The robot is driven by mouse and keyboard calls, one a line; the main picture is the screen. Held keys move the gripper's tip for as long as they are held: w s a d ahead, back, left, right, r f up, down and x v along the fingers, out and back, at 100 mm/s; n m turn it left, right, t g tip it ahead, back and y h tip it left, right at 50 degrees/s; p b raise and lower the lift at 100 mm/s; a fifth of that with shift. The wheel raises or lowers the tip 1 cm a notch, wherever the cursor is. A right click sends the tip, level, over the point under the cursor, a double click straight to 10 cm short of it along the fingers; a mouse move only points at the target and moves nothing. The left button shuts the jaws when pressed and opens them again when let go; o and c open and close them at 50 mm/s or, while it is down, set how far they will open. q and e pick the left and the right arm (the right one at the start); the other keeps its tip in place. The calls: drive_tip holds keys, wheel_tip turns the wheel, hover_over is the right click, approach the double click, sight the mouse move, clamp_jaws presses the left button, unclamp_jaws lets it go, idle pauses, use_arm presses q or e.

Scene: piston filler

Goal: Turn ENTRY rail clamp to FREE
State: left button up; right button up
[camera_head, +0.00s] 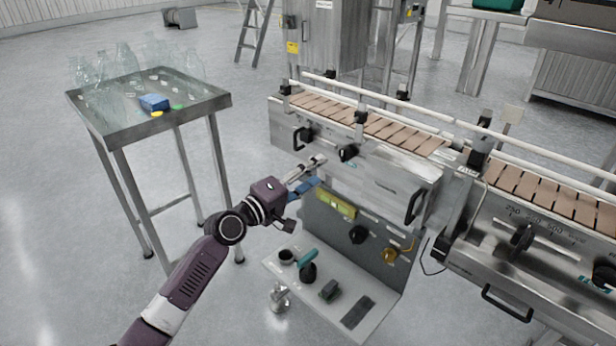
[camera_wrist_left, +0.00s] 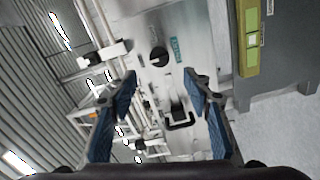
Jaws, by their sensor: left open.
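A black knob (camera_head: 348,153) sits on the steel front face of the conveyor, just right of my left gripper. In the left wrist view the black knob (camera_wrist_left: 158,57) shows beyond the gap between my fingertips, with a teal label (camera_wrist_left: 176,49) beside it. The lettering is too blurred to read, so I cannot confirm that this is the ENTRY rail clamp. My left gripper (camera_head: 319,170) is open and empty, its fingers pointing toward the conveyor face. In the wrist view the blue-padded fingers (camera_wrist_left: 160,76) are apart and do not visibly touch the knob. My right gripper is not in view.
Black handles (camera_head: 300,138) and (camera_head: 415,205) stick out from the conveyor face. Below it are a grey panel (camera_head: 322,222) with a yellow-green level (camera_head: 336,203) and a shelf (camera_head: 340,317) with small tools. A steel table (camera_head: 130,129) with glass bottles stands left.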

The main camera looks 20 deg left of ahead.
use_arm(q)
drive_tip(key=shift+v, duration=1)
